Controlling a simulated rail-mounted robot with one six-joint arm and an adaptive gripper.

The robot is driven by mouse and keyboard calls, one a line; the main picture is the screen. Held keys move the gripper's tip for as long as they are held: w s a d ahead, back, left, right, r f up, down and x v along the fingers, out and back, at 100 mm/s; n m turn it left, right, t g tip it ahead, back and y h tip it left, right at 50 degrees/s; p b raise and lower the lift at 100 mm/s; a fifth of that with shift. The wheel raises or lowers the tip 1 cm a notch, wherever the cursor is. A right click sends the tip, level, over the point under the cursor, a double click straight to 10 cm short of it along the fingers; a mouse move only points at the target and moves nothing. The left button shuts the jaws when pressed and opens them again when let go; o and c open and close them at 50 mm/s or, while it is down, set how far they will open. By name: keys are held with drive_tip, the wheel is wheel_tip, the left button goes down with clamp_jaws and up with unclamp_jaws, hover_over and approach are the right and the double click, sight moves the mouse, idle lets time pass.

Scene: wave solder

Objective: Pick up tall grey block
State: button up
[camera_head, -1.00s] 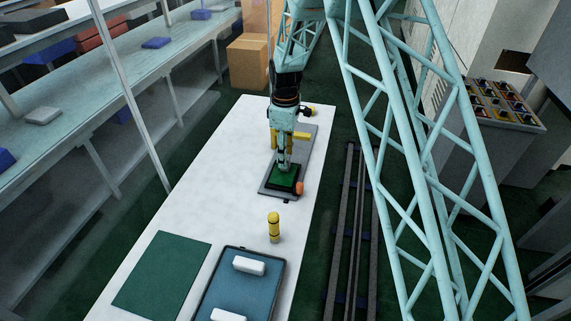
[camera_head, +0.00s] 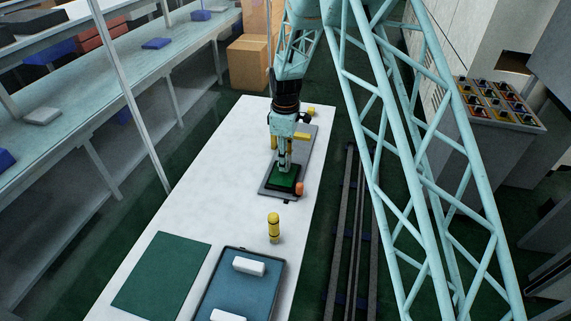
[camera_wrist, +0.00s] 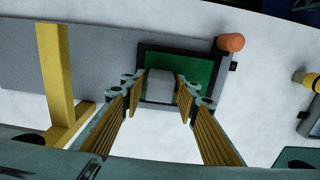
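The tall grey block (camera_wrist: 161,86) stands on the green board with a black frame (camera_wrist: 205,66) in the wrist view. My gripper (camera_wrist: 160,96) is open, with one yellow-padded finger on each side of the block. A narrow gap shows on both sides, so the fingers do not appear to touch it. In the head view my gripper (camera_head: 284,165) points down over the green board (camera_head: 284,180); the block cannot be made out clearly there behind the fingers.
The board lies on a grey plate (camera_head: 270,192) on the white table (camera_head: 200,180). An orange cylinder (camera_wrist: 230,43) stands at the board's corner. A yellow bracket (camera_wrist: 55,75) is left in the wrist view. A yellow post (camera_head: 273,226) and blue tray (camera_head: 232,290) are nearer.

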drive_tip(key=c, duration=0.6)
drive_tip(key=shift+r, duration=0.15)
drive_tip(key=shift+r, duration=1.7)
drive_tip(key=s+d+r, duration=0.1)
drive_tip(key=s, duration=1.5)
drive_tip(key=shift+d+r+p, duration=0.15)
drive_tip(key=shift+d+p, duration=0.15)
drive_tip(key=shift+d, duration=0.05)
